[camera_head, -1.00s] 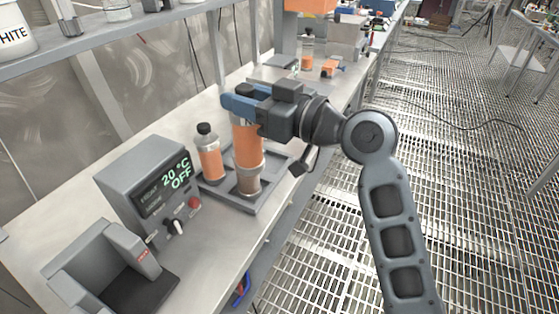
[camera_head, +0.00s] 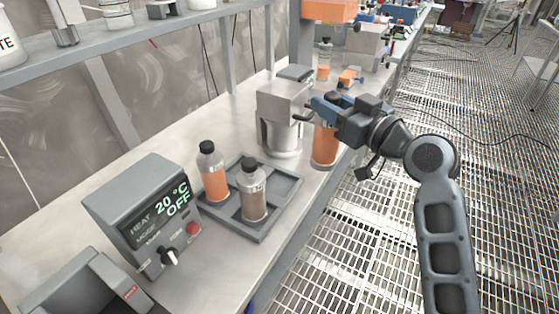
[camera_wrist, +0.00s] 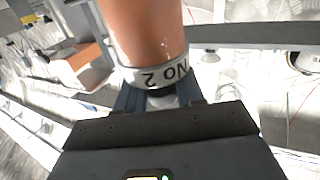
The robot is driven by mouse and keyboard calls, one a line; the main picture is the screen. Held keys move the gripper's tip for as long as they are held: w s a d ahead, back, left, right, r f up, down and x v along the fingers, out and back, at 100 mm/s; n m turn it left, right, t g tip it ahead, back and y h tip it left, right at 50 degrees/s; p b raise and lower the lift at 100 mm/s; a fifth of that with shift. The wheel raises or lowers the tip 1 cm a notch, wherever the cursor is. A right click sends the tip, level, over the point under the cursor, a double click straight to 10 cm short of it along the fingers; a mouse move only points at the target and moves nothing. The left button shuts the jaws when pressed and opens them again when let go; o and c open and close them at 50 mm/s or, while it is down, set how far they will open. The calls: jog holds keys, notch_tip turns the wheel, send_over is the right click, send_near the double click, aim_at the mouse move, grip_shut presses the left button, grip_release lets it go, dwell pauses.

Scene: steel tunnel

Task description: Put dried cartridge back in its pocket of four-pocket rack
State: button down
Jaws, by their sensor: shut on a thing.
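My gripper (camera_head: 328,106) is shut on an orange cartridge (camera_head: 324,146) with a dark cap, gripped near its top and upright. In the wrist view the cartridge (camera_wrist: 145,35) fills the top middle, and its pale band reads "No 2". It hangs over the bench's front edge area; I cannot tell whether its base touches the bench. The grey four-pocket rack (camera_head: 289,189) lies to the left of it. An orange bottle-like cartridge (camera_head: 213,172) stands in its left pocket and a brown-grey one (camera_head: 253,190) in its front pocket. The other two pockets look empty.
A grey metal device (camera_head: 281,118) stands just left of the held cartridge, behind the rack. A heater box (camera_head: 150,215) reading "20 °C OFF" is left of the rack. Another orange-filled bottle (camera_head: 324,60) stands farther back.

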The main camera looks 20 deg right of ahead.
aim_at(316, 169)
jog(key=w+a+f+p, duration=0.1)
jog(key=w+a+f, duration=0.5)
jog(key=a+f, duration=0.2)
jog(key=shift+w+f, duration=0.25)
jog(key=shift+f, duration=1)
jog(key=c, duration=0.7)
grip_release()
jog(key=shift+b+v, duration=1.45)
jog(key=shift+v, duration=4.6)
